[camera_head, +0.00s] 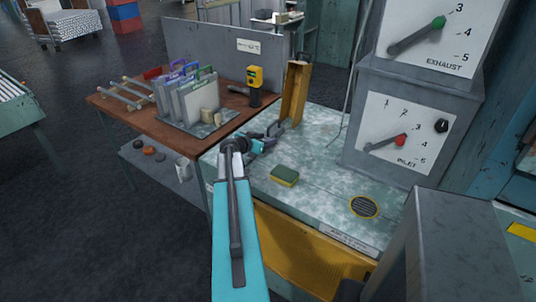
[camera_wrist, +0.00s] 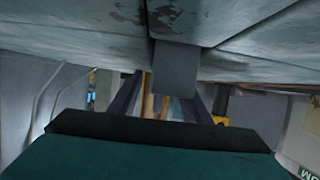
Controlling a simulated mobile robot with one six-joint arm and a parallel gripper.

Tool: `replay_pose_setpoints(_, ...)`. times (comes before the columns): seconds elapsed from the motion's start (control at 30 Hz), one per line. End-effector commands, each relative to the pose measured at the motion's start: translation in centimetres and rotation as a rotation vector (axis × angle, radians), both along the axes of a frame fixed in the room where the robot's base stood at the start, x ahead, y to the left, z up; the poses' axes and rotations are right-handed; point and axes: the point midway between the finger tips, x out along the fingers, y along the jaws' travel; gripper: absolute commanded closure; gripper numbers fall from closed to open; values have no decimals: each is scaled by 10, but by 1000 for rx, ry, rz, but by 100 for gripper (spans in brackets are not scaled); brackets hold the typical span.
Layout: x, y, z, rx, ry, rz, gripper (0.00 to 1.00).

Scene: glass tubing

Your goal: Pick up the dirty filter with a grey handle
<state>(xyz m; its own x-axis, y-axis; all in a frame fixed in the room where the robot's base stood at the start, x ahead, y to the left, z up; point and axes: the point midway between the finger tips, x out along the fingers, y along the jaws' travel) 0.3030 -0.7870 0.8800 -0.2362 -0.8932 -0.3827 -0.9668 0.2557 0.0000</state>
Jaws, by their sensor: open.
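The dirty filter (camera_head: 294,92) is a tall, narrow, yellow-brown panel standing upright at the back left of the pale worktop (camera_head: 322,160). A small dark grey handle shows at its top. My gripper (camera_head: 283,127) is low over the worktop, just in front of the filter's lower part, with its jaws open. In the wrist view my gripper (camera_wrist: 165,98) has its dark fingers apart, with a brownish upright strip visible between them. I cannot tell whether the fingers touch the filter. The handle does not show clearly in the wrist view.
A brown table (camera_head: 135,112) holds a rack of pale filters (camera_head: 196,98) with coloured handles and a yellow handheld device (camera_head: 254,82). A green-yellow sponge (camera_head: 284,175) and a round grille (camera_head: 364,207) are on the worktop. A grey gauge housing (camera_head: 391,177) stands right.

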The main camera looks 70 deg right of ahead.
Motion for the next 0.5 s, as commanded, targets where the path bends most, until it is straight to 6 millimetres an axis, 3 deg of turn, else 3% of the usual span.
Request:
replay_pose_setpoints(0.33,1,0,0,0,0,1,56)
replay_pose_setpoints(0.5,1,0,0,0,0,1,83)
